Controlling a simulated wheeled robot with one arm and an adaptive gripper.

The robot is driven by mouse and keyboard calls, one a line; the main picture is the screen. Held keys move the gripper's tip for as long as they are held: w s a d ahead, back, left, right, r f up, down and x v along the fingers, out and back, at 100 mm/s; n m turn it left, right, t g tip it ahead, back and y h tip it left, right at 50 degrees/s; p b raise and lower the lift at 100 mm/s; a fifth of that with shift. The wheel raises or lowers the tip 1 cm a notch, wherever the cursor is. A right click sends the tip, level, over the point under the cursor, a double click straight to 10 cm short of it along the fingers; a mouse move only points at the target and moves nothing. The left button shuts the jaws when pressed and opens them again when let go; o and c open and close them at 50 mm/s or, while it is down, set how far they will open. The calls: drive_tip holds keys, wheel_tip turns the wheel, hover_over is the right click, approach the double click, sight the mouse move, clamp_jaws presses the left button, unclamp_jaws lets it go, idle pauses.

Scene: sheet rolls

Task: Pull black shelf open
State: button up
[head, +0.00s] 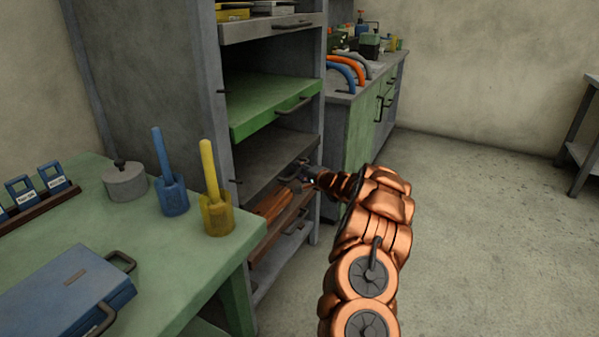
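The black shelf (268,163) is a dark flat pull-out board in the grey rack, below the green shelf. Its front edge runs near the rack's right post, and I cannot tell how far out it stands. My arm reaches in from the lower right. My gripper (306,181) is at the front right of the black shelf, close to where its handle would be. The gripper is small and dark here, so I cannot tell whether its fingers are open, shut or touching a handle.
The green shelf (262,103) with a dark handle is above. A green table (150,232) with a blue case (65,290) and blue and yellow holders stands at left. A green cabinet (360,125) is behind. The right floor is clear.

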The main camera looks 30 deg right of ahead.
clamp_jaws()
idle(0.6)
